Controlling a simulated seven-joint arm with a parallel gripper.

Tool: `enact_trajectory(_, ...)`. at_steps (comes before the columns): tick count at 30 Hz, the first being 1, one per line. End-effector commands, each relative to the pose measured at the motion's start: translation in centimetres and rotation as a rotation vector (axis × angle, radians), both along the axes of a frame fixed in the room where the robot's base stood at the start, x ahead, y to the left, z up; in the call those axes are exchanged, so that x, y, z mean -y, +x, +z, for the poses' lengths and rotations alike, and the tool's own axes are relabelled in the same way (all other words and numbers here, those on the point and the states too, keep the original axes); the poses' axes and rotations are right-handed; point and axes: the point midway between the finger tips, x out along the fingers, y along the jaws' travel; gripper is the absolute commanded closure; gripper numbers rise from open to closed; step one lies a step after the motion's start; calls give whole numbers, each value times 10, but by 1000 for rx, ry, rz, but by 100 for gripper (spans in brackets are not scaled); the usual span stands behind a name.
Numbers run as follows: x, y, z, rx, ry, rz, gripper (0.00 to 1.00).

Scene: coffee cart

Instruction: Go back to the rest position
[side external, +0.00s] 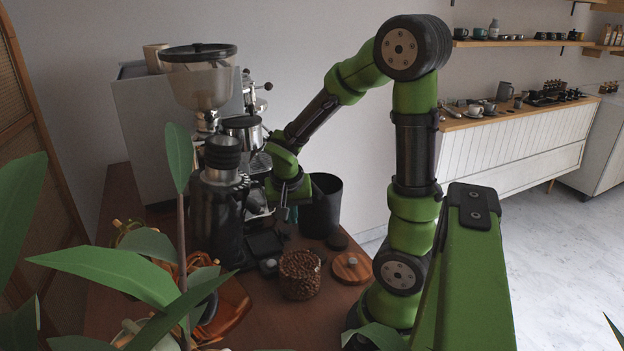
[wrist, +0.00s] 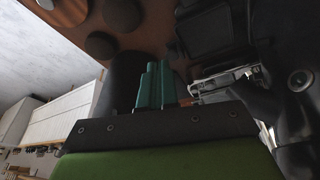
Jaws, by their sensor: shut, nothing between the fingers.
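My gripper (side external: 287,214) hangs at the end of my green arm, over the wooden cart top. It is between the coffee machine and a dark cylindrical bin. In the wrist view, its two green fingers (wrist: 155,84) are side by side, with nothing visible held. The fingertips are small and partly dark in the side view. My arm is bent, with its elbow high and its forearm sloping down to the left.
A grinder (side external: 215,200) stands left of my gripper. The dark bin (side external: 322,205) is just right of it. A glass of beans (side external: 300,274) and a round wooden board (side external: 351,268) stand in front. Plant leaves (side external: 115,275) cover the lower left. Open space lies above the cart.

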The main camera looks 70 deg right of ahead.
Motion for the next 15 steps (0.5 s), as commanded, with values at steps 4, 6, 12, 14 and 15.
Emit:
enact_trajectory(4,-51,2,30,58,89,225,100)
enact_trajectory(6,-78,1,47,108,126,346,100)
enact_trajectory(12,-154,-11,100,296,183,673,100)
enact_trajectory(14,-171,-17,113,347,188,737,100)
enact_trajectory(15,-179,-21,121,380,189,766,100)
